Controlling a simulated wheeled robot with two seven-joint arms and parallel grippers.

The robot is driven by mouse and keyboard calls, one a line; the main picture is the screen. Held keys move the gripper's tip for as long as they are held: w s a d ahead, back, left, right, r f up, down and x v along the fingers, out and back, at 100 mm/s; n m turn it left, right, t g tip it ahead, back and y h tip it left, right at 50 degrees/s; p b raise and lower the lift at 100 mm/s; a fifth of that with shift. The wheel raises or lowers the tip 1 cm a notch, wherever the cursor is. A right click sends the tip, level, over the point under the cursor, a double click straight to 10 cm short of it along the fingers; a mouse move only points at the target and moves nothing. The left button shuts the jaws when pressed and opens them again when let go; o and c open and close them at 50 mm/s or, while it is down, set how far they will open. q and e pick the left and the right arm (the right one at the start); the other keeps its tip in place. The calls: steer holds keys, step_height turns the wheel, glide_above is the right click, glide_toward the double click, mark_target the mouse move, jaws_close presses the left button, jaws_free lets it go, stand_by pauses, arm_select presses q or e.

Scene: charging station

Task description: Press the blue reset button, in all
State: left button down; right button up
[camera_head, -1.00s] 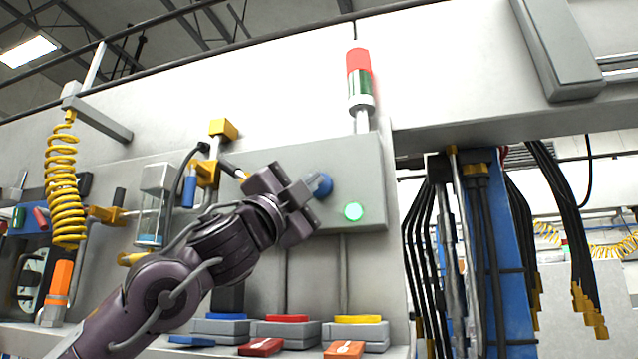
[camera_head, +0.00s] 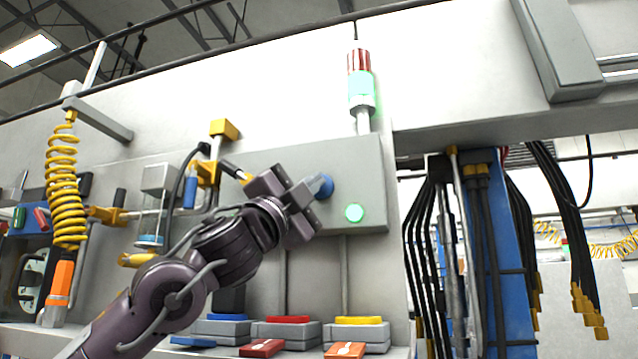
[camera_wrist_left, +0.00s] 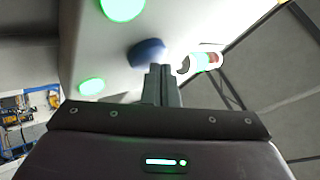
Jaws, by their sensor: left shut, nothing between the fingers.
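The blue reset button (camera_head: 325,186) sits on the front of a grey control box (camera_head: 362,160), beside a lit green round light (camera_head: 354,212). My left gripper (camera_head: 314,186) is shut and empty, with its fingertips at the button's left side in the head view. They look touching or nearly so, and hide part of it. In the left wrist view the closed fingers (camera_wrist_left: 161,72) point at the blue button (camera_wrist_left: 147,50), which lies just beyond the tips. How far the button is pressed in cannot be told. My right gripper is not in view.
A stack light (camera_head: 361,90) stands above the box, its green part lit. Below are blue, red and yellow pads (camera_head: 288,319) on grey blocks. A yellow coiled hose (camera_head: 64,190) hangs at left, black cables (camera_head: 570,200) at right. A second green light (camera_wrist_left: 91,87) shows in the wrist view.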

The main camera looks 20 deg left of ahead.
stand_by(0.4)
arm_select(q)
steer(key=shift+s+b, duration=0.5)
steer(key=shift+s, duration=0.2)
steer(key=shift+s+f, duration=0.1)
steer(key=s+b, duration=0.2)
steer(key=s, duration=0.2)
steer(key=shift+s+a, duration=0.1)
steer(key=shift+s, duration=0.3)
